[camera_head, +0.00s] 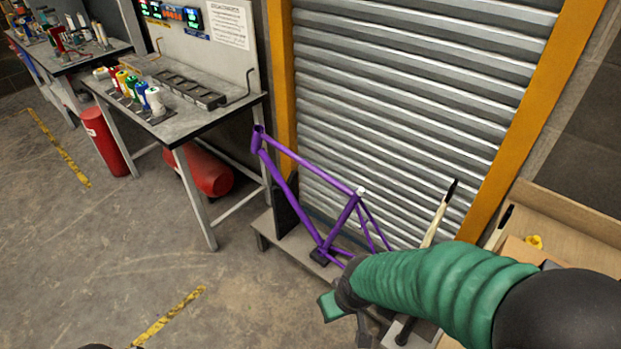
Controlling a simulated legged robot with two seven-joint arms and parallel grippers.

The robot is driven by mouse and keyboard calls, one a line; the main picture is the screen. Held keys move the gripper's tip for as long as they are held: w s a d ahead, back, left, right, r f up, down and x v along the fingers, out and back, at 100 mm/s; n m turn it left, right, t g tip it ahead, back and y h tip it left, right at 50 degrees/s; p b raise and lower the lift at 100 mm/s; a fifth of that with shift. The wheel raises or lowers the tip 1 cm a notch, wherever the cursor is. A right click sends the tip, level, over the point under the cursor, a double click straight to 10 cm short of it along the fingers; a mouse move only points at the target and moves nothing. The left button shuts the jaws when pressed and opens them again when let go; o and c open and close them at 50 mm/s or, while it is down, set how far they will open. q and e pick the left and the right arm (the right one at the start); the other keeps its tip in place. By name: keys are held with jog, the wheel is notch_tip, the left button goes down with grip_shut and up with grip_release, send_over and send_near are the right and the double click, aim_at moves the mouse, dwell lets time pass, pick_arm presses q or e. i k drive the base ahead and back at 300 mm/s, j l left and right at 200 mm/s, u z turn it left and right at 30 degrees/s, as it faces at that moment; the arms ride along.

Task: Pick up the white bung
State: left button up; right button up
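A small white piece that looks like the white bung (361,191) sits at the top of the seat tube of the purple bike frame (287,197). The frame stands upright in front of the roller shutter. My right arm, in a green sleeve, comes in from the right. Its gripper (345,310) is low in the picture, below the frame's lower end and well below the white piece. Its fingers are partly hidden, and I cannot tell whether they are open. My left gripper is not in view.
A metal table (185,125) with several coloured bottles stands at the left, with red cylinders (205,172) beneath. A cardboard box (565,225) is at the right.

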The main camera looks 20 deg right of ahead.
aim_at(360, 191)
jog(key=i+j+z, duration=0.15)
jog(key=i, duration=0.35)
jog(key=i+z, duration=0.15)
jog(key=i, duration=0.35)
jog(key=i+z, duration=0.7)
jog(key=i, duration=0.2)
